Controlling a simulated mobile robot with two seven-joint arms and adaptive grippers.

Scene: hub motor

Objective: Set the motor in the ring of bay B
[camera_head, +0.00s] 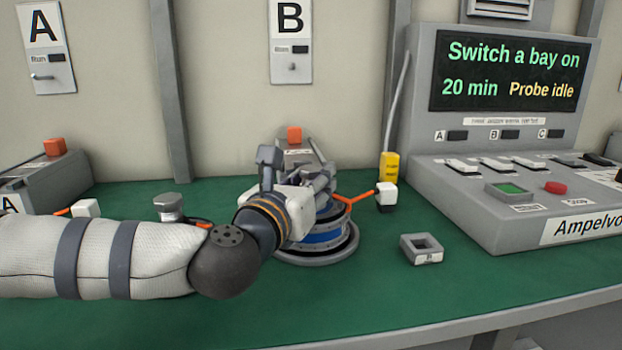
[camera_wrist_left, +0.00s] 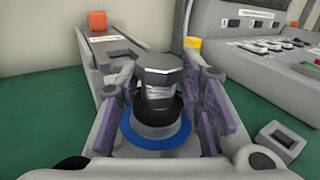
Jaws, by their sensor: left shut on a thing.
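The motor (camera_head: 325,236) is a blue and grey drum with an orange lead that ends in a white plug (camera_head: 386,193). It is upright at the grey ring (camera_head: 318,258) in front of the B sign; I cannot tell whether it rests fully in it. In the left wrist view the motor (camera_wrist_left: 157,133) shows its blue face and a dark shaft with a grey hex top (camera_wrist_left: 160,68). My left gripper (camera_head: 297,178) is above the motor, its fingers on both sides of the shaft, shut on it. My right gripper is not in view.
A small grey square socket (camera_head: 421,248) lies right of the ring. The console (camera_head: 530,190) with switches and a screen stands at the right. Another hex-topped part (camera_head: 170,206) stands at the left behind my arm. The green bench is clear at the front.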

